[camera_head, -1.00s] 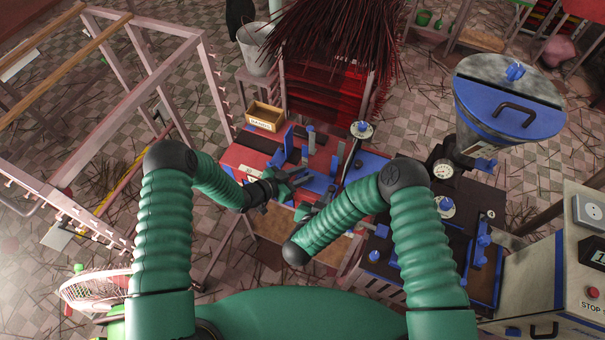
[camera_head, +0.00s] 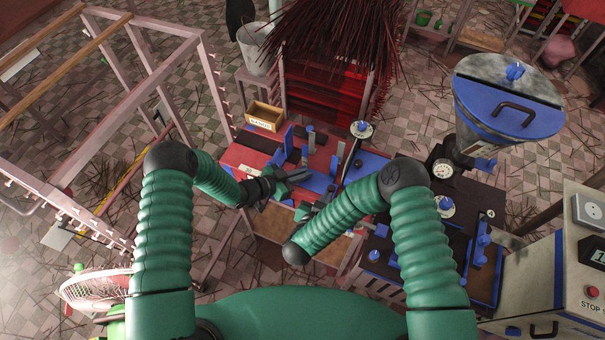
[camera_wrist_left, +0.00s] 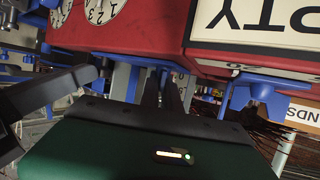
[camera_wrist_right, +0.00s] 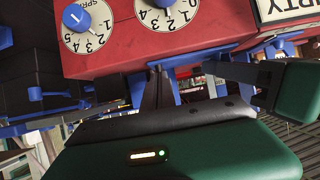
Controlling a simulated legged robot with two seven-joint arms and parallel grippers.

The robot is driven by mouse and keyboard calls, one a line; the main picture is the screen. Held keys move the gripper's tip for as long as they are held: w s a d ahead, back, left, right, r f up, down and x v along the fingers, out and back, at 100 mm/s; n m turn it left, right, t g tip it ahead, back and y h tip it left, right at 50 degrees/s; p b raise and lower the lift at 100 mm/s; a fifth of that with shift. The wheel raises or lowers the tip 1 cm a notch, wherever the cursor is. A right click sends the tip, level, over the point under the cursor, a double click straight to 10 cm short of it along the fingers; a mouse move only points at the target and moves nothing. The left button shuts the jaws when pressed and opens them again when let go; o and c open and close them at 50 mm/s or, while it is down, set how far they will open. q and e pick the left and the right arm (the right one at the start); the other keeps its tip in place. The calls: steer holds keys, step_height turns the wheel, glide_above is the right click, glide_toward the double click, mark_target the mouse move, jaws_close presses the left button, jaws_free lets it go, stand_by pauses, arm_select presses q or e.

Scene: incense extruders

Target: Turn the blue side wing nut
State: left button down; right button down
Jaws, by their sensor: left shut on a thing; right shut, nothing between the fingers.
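My left gripper (camera_head: 296,176) is over the front left of the red and blue bench. It is shut on a small blue part, apparently the side wing nut, which the fingers mostly hide. In the left wrist view the closed fingers (camera_wrist_left: 164,88) reach up to blue parts under a red box with dials (camera_wrist_left: 150,28). My right gripper (camera_head: 306,210) is shut and empty, just below the left one and partly behind my forearm. In the right wrist view its fingers (camera_wrist_right: 160,90) point under the red dial box (camera_wrist_right: 130,50).
A wooden box (camera_head: 265,116) stands at the bench's back left. Blue upright plates (camera_head: 288,140) rise near the left gripper. A metal hopper (camera_head: 505,100) and a control cabinet (camera_head: 590,235) stand at right. A pink frame (camera_head: 215,95) stands left.

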arm_select(q)
steer(key=m+g+h, duration=0.2)
steer(key=m+g, duration=0.3)
steer(key=shift+w, duration=0.15)
steer(key=shift+w+a+m+g+h, duration=0.1)
steer(key=shift+m+g+h, duration=0.2)
steer(key=shift+m+g, duration=1.2)
steer(key=shift+g, duration=0.3)
steer(key=shift+r+m+g, duration=0.1)
steer(key=shift+m+g, duration=0.2)
steer(key=shift+g, duration=0.2)
steer(key=c, duration=1.6)
jaws_free()
step_height(320, 180, up, 10)
steer(key=shift+f, duration=0.2)
